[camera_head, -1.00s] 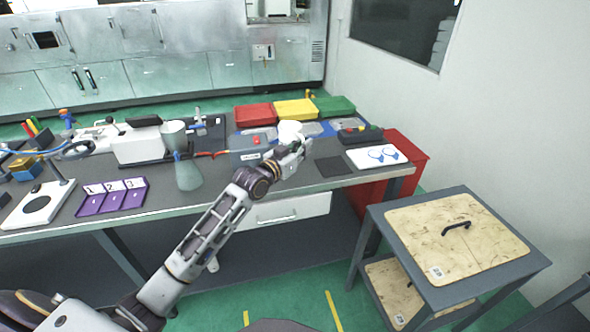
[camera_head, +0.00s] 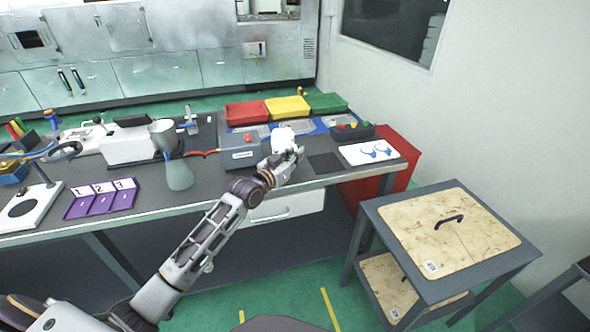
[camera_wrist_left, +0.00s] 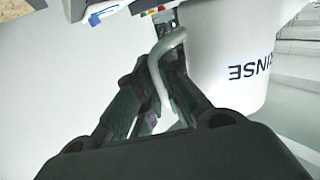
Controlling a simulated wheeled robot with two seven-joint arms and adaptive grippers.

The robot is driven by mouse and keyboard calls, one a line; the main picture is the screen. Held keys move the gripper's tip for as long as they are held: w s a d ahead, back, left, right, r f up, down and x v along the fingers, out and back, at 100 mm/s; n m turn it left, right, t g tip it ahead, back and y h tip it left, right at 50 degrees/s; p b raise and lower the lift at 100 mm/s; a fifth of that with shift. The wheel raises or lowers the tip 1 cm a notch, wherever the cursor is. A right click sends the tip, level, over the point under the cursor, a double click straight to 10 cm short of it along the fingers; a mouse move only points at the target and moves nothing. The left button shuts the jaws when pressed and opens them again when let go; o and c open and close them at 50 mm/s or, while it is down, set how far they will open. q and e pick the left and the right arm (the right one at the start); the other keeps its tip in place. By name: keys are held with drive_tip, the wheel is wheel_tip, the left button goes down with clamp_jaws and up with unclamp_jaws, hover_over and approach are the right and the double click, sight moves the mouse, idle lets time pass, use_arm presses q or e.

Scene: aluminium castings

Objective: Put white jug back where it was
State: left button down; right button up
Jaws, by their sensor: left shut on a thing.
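The white jug (camera_head: 283,138) is at my left gripper (camera_head: 290,155), over the right half of the grey workbench (camera_head: 225,185). My left gripper (camera_wrist_left: 155,105) is shut on the jug's pale handle (camera_wrist_left: 160,70). The jug's base is hidden in the head view, so I cannot tell whether it touches the bench. My right gripper is not in view.
A dark square mat (camera_head: 325,163) lies just right of the jug. A white board with blue rings (camera_head: 368,153) is further right. A grey box with a red button (camera_head: 240,152) stands left. Red (camera_head: 247,113), yellow (camera_head: 287,107) and green bins (camera_head: 326,103) stand behind.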

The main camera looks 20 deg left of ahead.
use_arm(q)
drive_tip(key=shift+f, duration=0.8)
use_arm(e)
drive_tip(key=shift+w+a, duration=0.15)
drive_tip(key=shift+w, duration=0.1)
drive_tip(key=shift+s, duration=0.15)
use_arm(q)
drive_tip(key=shift+f, duration=0.1)
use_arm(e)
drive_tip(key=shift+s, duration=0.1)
use_arm(q)
drive_tip(key=shift+f, duration=1.15)
drive_tip(key=shift+f+b, duration=0.3)
drive_tip(key=shift+f, duration=0.3)
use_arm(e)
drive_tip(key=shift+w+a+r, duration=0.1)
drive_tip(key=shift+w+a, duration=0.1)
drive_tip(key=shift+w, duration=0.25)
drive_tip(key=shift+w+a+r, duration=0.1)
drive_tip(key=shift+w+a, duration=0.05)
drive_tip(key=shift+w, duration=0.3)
use_arm(q)
drive_tip(key=shift+f, duration=0.1)
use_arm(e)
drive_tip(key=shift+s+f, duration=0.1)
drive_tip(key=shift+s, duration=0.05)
